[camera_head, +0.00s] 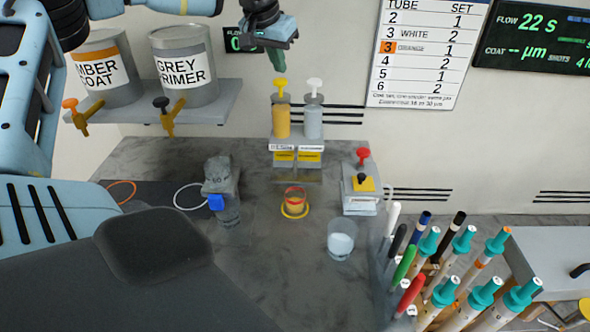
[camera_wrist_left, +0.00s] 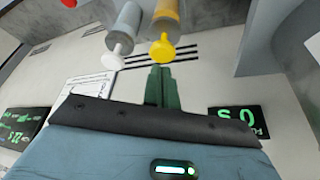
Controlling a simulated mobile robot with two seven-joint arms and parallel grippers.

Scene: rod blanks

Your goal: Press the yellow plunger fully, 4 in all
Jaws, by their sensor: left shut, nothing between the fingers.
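The yellow plunger (camera_head: 280,86) tops an amber-filled cylinder (camera_head: 281,120) in the two-cylinder dispenser and stands raised. Beside it on the right is a white plunger (camera_head: 314,86) on a grey-white cylinder (camera_head: 312,122). My left gripper (camera_head: 278,62) points down with its green fingers shut and empty, just above the yellow plunger; a small gap seems to show. In the left wrist view the shut fingers (camera_wrist_left: 162,86) are close to the yellow plunger (camera_wrist_left: 162,48), with the white plunger (camera_wrist_left: 111,61) to its left. My right gripper is not in view.
An orange cup (camera_head: 294,203) stands in a yellow ring before the dispenser. A white-filled cup (camera_head: 341,240), a device with a red knob (camera_head: 362,156) and a grey holder with a blue part (camera_head: 222,184) stand around it. Pens and teal-capped tubes crowd the lower right.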

